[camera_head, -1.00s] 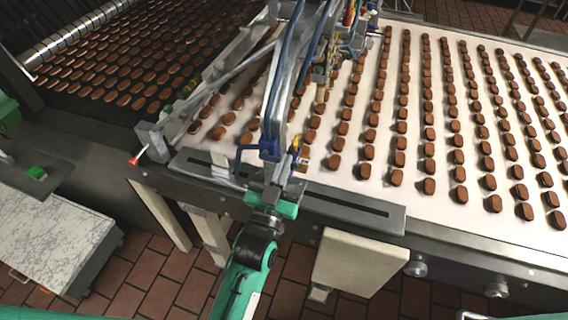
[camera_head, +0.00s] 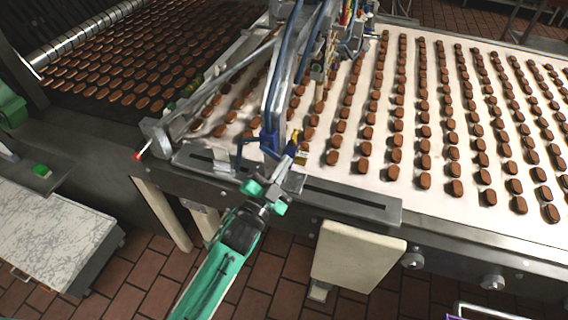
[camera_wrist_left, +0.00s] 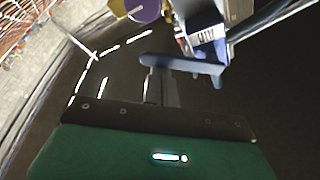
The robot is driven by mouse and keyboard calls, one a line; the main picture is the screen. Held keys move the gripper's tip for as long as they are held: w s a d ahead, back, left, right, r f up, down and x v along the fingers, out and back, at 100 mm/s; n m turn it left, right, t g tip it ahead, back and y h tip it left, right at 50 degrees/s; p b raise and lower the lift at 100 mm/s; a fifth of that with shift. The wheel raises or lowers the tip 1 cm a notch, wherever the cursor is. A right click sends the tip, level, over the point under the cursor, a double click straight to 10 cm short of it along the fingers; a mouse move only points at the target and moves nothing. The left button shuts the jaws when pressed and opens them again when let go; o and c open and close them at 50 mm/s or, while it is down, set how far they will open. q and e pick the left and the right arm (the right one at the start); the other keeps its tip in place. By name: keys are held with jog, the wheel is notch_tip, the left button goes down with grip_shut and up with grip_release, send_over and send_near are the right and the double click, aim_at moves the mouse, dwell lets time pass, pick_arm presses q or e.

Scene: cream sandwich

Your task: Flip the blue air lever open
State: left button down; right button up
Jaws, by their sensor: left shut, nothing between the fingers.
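In the left wrist view a flat blue bar (camera_wrist_left: 182,64), apparently the lever, crosses just beyond the fingertips. My left gripper (camera_head: 288,158) is shut and empty, reaching up from the front close beside the blue block. The wrist view shows its fingers (camera_wrist_left: 166,88) together under the blue bar; I cannot tell whether they touch it. My right gripper is not in view.
A grey slotted rail (camera_head: 345,203) runs along the front of the white conveyor (camera_head: 455,220), which carries many chocolate pieces. Frame rods and hoses stand behind the blue block. A cream panel (camera_head: 355,258) hangs below the rail. A scuffed white cart (camera_head: 50,235) stands at left.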

pick_arm(q)
jog(key=shift+w+a+f+m+g+h+p, duration=0.25)
jog(key=shift+a+f+m+g, duration=0.35)
jog(key=shift+m, duration=0.95)
jog(key=shift+w+a+f+m+g+h+p, duration=0.15)
jog(key=shift+a+f+m+g+p, duration=0.4)
jog(key=shift+m, duration=0.95)
jog(key=shift+w+a+f+m+g+h+p, duration=0.15)
jog(key=shift+a+f+m+g, duration=0.45)
jog(key=shift+m, duration=0.95)
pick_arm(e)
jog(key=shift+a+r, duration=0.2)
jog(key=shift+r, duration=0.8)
pick_arm(q)
jog(key=shift+w+a+f, duration=0.1)
jog(key=shift+a, duration=0.25)
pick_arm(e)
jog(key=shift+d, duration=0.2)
pick_arm(q)
jog(key=b+v, duration=0.5)
jog(key=v, duration=0.8)
jog(key=shift+s+b, duration=0.3)
jog(key=shift+s, duration=0.15)
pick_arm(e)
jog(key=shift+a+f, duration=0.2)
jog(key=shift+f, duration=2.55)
